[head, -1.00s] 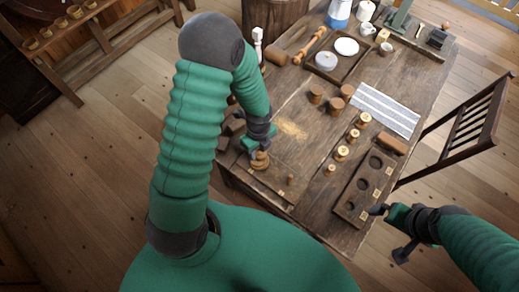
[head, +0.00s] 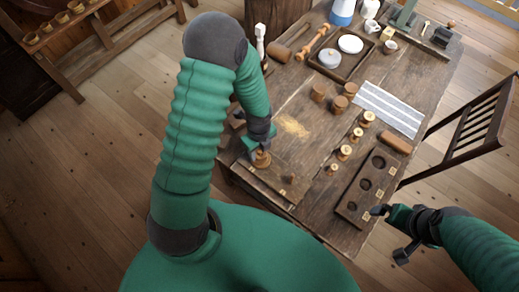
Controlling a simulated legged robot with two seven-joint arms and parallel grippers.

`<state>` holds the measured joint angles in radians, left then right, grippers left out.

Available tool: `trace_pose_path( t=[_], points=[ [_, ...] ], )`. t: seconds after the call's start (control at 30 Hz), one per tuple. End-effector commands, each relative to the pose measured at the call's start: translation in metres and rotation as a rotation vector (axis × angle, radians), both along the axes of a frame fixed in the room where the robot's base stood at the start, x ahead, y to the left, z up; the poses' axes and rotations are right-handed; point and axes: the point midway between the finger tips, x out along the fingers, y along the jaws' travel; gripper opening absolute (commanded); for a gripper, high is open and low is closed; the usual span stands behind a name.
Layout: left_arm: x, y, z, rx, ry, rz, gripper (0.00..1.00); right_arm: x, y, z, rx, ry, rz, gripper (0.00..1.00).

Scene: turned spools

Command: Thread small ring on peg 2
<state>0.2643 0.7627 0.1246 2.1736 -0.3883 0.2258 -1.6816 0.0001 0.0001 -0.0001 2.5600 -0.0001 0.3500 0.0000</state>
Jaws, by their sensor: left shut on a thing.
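A low wooden peg board (head: 274,190) lies at the near left corner of the table. A short peg (head: 293,178) stands bare toward its right end. My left gripper (head: 262,151) is over the board's far left part, shut on a small brown ring-like piece (head: 263,159). The gripper hides much of this piece and any peg under it, so I cannot tell whether the ring is around a peg. My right gripper (head: 391,232) is open and empty, beside the near right table edge.
A dark board with round holes (head: 351,204) lies at the right, beside a row of turned spools (head: 344,152). Wooden cylinders (head: 338,103), a striped cloth (head: 389,109) and a tray (head: 358,66) lie farther back. A chair (head: 477,128) stands right.

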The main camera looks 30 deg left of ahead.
Motion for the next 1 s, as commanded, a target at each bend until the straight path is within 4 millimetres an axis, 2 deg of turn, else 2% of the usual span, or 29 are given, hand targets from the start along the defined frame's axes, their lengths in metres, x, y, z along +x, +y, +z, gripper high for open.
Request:
trace_pose_path(
  t=[0.33,0.37,0.4,0.53,0.77,0.93,1.0],
  points=[
    [0.0002,0.0005,-0.0009,0.001,-0.001,0.0,0.0,0.0,0.0,-0.0005,0.0,0.0,0.0,1.0],
    [0.0002,0.0005,-0.0009,0.0,-0.001,0.0,0.45,0.0,0.0,-0.0005,0.0,0.0,0.0,1.0],
    [0.0002,0.0005,-0.0009,0.0,-0.001,0.0,0.5,0.0,0.0,-0.0005,0.0,0.0,0.0,1.0],
    [0.0002,0.0004,-0.0009,0.001,-0.001,0.0,0.67,0.0,0.0,-0.0005,0.0,0.0,0.0,1.0],
    [0.0002,0.0005,-0.0008,0.001,-0.001,0.0,0.67,0.0,0.0,-0.0006,0.0,0.0,0.0,1.0],
    [0.0002,0.0005,-0.0009,0.0,0.0,0.0,0.9,0.0,0.0,-0.0006,0.0,0.0,0.0,1.0],
    [0.0002,0.0005,-0.0009,0.0,0.0,0.0,0.93,0.0,0.0,-0.0006,0.0,0.0,0.0,1.0]
  ],
)
